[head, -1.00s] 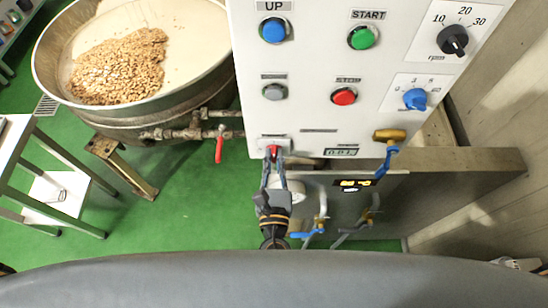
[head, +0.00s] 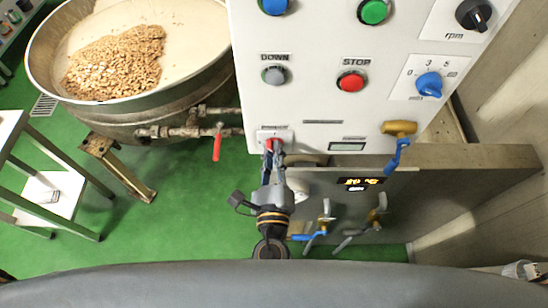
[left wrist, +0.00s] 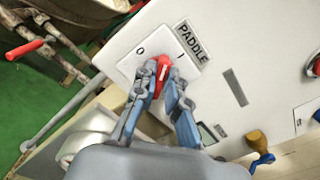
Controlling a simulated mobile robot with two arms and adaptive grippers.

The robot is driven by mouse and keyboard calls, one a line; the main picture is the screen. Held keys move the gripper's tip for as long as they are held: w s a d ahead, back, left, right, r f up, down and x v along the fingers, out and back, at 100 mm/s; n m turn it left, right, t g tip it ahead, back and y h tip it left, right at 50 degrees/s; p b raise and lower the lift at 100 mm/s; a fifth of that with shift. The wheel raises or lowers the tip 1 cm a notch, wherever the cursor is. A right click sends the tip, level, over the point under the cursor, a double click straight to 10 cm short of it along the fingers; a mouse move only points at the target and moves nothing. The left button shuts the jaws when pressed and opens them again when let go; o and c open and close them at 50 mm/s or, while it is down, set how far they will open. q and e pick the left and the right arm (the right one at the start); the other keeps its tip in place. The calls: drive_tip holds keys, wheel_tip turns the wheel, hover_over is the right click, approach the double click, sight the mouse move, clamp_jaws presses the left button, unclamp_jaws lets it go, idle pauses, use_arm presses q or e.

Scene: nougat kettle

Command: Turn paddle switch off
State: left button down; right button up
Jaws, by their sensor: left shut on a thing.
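The red paddle switch (head: 274,142) sits at the lower left of the white control panel (head: 320,105). In the left wrist view the switch (left wrist: 163,68) is on a white plate between the marks 0 and 1, under the label PADDLE. My left gripper (head: 271,152) is shut on the red knob. In the left wrist view its fingers (left wrist: 162,78) stand on either side of the knob and partly hide it. I cannot tell for sure which mark the knob points to. The small panel display (head: 348,146) looks blank. My right gripper is not in view.
A brass-and-blue valve (head: 399,130) is at the panel's lower right. A red valve handle (head: 217,143) is left of the panel. The kettle (head: 185,100) holds nuts. A metal table (head: 70,205) stands at the left.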

use_arm(q)
drive_tip(key=shift+a+f+n+b, duration=0.1)
drive_tip(key=shift+f+n+b, duration=0.05)
drive_tip(key=shift+n+b, duration=2.45)
drive_tip(key=shift+a+f+n+b, duration=0.1)
drive_tip(key=shift+n+b, duration=1.95)
drive_tip(key=shift+n, duration=0.95)
drive_tip(key=shift+d, duration=0.1)
drive_tip(key=c, duration=1.4)
unclamp_jaws()
